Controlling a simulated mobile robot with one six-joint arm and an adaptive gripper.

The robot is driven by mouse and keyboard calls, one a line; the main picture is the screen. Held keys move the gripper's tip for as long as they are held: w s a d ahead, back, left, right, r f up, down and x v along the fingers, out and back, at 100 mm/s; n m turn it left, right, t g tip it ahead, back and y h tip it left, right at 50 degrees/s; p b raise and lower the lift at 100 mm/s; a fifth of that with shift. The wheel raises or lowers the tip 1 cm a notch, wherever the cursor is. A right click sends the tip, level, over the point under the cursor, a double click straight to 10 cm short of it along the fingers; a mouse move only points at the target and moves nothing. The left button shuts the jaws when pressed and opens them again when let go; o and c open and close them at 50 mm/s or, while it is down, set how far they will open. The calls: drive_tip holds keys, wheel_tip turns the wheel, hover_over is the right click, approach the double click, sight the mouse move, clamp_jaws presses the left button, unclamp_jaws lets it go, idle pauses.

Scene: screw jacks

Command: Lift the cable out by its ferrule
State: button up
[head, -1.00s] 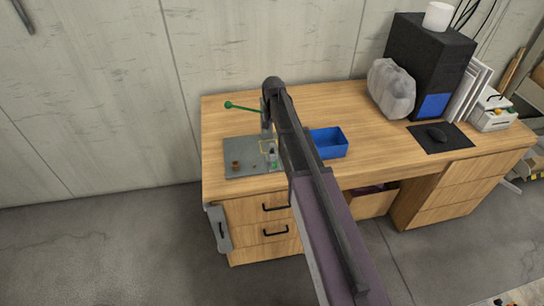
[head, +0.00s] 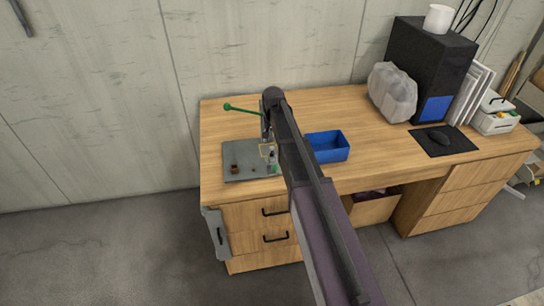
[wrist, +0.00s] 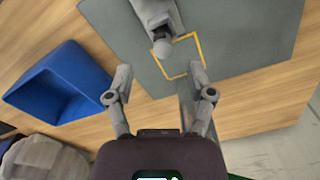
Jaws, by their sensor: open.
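I cannot make out the cable or its ferrule in either view. In the wrist view my gripper (wrist: 160,73) is open, with its two fingers spread apart and nothing visible between them. A yellow square outline (wrist: 203,46) on a grey plate (wrist: 250,95) lies just past the fingertips. A grey rounded part (wrist: 160,28) rises over the outline's left side, beyond the fingers. In the head view the grey plate (head: 236,152) sits on the desk's left end, and my arm hides much of the area around the gripper.
A green-knobbed lever (head: 228,107) sticks out left above the plate. A small brown piece (head: 234,168) stands on the plate. A blue bin (head: 343,151) is right of my arm and also shows in the wrist view (wrist: 45,85).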

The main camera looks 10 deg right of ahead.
sight(272, 148)
drive_tip(key=shift+f, duration=0.15)
wheel_tip(272, 148, down, 5)
drive_tip(key=b, duration=0.5)
drive_tip(key=shift+a, duration=0.15)
idle(0.4)
clamp_jaws()
